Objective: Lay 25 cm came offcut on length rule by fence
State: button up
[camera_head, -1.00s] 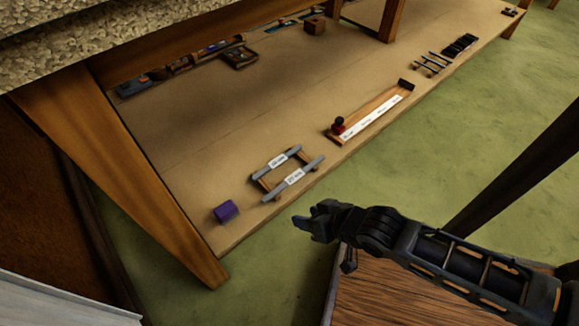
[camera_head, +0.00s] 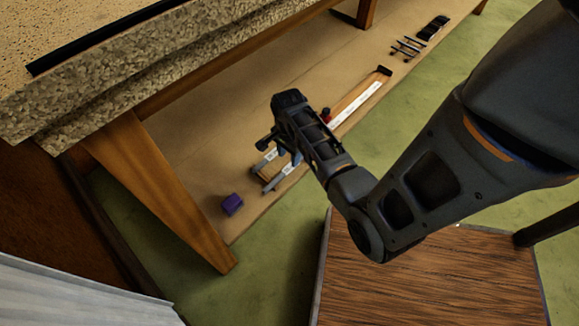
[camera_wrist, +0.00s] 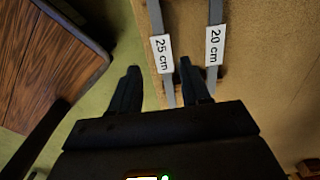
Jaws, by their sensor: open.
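The 25 cm came offcut (camera_wrist: 155,20) is a grey bar with a white "25 cm" label in the wrist view. The 20 cm came offcut (camera_wrist: 215,12) lies parallel to its right. My gripper (camera_wrist: 158,66) is open and empty, with one finger on each side of the 25 cm offcut in the picture; I cannot tell how high it is. In the head view my gripper (camera_head: 284,157) is over the two offcuts and hides much of them. The length rule (camera_head: 360,103), a white strip with a wooden strip behind it, lies beyond, its near end partly hidden by my arm.
A purple block (camera_head: 232,204) sits near the shelf's left end. A red piece (camera_head: 326,114) is at the rule's near end and a dark block (camera_head: 384,70) at its far end. Several dark bars (camera_head: 407,46) lie farther back. A table leg (camera_head: 160,190) stands at left.

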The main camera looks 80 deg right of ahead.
aim_at(288, 169)
notch_tip(288, 169, down, 7)
jog(key=b, duration=0.3)
jog(key=shift+w+r, duration=0.1)
jog(key=shift+r, duration=0.1)
jog(key=shift+c, duration=0.4)
grip_shut()
jog(key=shift+r, duration=0.1)
